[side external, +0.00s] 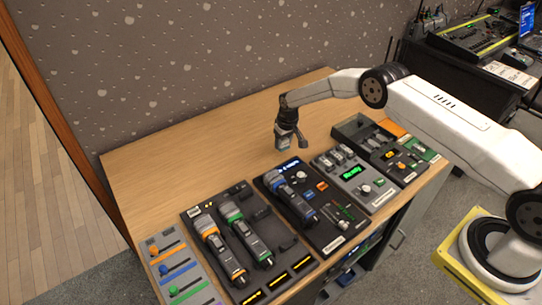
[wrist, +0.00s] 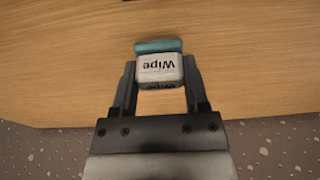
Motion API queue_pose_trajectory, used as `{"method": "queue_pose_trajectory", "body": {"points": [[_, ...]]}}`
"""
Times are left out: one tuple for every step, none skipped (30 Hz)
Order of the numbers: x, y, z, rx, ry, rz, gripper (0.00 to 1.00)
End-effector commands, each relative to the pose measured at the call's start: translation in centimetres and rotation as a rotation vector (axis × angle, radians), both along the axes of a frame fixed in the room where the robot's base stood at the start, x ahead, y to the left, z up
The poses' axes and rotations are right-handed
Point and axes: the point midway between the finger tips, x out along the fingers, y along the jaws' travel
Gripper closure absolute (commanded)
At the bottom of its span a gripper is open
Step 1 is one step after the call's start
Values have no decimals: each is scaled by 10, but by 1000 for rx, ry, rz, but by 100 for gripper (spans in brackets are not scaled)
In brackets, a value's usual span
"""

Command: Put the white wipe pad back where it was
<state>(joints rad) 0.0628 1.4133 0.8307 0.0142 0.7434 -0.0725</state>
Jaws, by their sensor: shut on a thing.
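The white wipe pad (wrist: 160,70) shows in the wrist view, with dark "Wipe" lettering and a teal layer along its far edge. My gripper (wrist: 160,84) is shut on it, one finger on each side. In the side view my gripper (side external: 289,143) is over the bare back part of the wooden desk (side external: 225,145), behind the consoles. The pad is small there and partly hidden by the fingers. I cannot tell exactly how high it is above the wood.
In front stand a fader panel (side external: 178,268), a tray with orange and green microphones (side external: 238,240), a console with a blue-ringed microphone (side external: 312,207), a panel with a green display (side external: 355,180) and a dark open box (side external: 365,131). The desk's back left is clear.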

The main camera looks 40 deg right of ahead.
Motion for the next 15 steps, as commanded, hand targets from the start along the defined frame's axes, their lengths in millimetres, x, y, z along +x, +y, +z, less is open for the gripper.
{"method": "queue_pose_trajectory", "body": {"points": [[-1, 0, -8, 0, 3, 0, 89], [-1, 0, -12, 0, 4, 0, 89], [-1, 0, -16, 0, 4, 0, 89], [-1, 0, -18, 0, 3, 0, 89], [-1, 0, -21, 0, 3, 0, 89], [-1, 0, -23, 0, 3, 0, 89], [-1, 0, -25, 0, 3, 0, 89], [-1, 0, -26, 0, 2, 0, 89], [-1, 0, -26, 0, 2, 0, 89], [-1, 0, -27, 0, 1, 0, 89], [-1, 0, -27, 0, 1, 0, 89], [-1, 0, -27, 0, 1, 0, 89], [-1, 0, -27, 0, 1, 0, 89], [-1, 0, -27, 0, 1, 0, 89], [-1, 0, -27, 0, 1, 0, 89]]}}
